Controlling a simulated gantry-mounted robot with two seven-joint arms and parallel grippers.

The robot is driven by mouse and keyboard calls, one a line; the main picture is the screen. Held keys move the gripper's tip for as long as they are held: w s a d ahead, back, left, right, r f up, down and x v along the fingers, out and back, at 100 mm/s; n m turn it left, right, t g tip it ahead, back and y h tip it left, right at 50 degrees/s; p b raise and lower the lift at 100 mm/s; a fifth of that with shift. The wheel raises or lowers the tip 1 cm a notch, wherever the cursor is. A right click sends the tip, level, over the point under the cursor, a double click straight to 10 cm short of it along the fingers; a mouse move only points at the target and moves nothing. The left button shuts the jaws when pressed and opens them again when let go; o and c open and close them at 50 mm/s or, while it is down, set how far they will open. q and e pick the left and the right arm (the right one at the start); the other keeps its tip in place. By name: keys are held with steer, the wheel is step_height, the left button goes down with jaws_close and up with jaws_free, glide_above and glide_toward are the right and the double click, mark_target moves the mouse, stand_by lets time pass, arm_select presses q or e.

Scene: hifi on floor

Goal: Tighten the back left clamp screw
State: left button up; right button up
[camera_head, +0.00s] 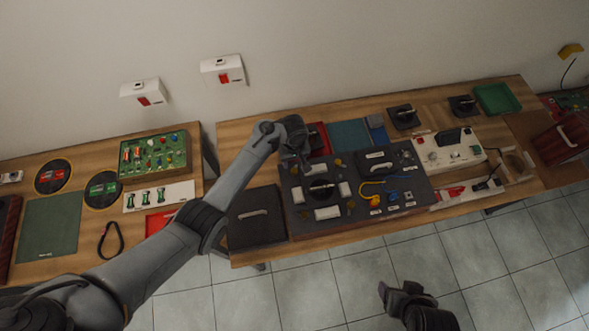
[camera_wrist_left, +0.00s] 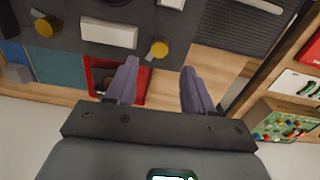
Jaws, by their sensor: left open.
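The dark fixture board (camera_head: 354,211) lies on the right-hand table, with white blocks, a round black part and several yellow knobs on it. My left gripper (camera_head: 297,160) is above its back left corner and hides part of it. In the left wrist view the left gripper (camera_wrist_left: 160,75) is open, its two fingers apart and empty. A yellow clamp screw knob (camera_wrist_left: 158,48) shows just beyond the fingertips, nearer the left finger. Another yellow knob (camera_wrist_left: 44,27) is further left, past a white block (camera_wrist_left: 108,34). My right gripper (camera_head: 395,296) is low over the floor; its jaw opening is unclear.
A red tray (camera_wrist_left: 105,75) lies close behind the board. A black case with a handle (camera_head: 256,218) is left of it. A white instrument box (camera_head: 448,152) stands to the right. Another table with a green circuit board (camera_head: 154,154) is at left, across a gap.

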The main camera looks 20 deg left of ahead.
mark_target(294, 171)
arm_select(q)
step_height(294, 171, down, 7)
steer(key=shift+f+b, duration=0.1)
steer(key=shift+b, duration=0.85)
steer(key=shift+c, duration=0.3)
jaws_close()
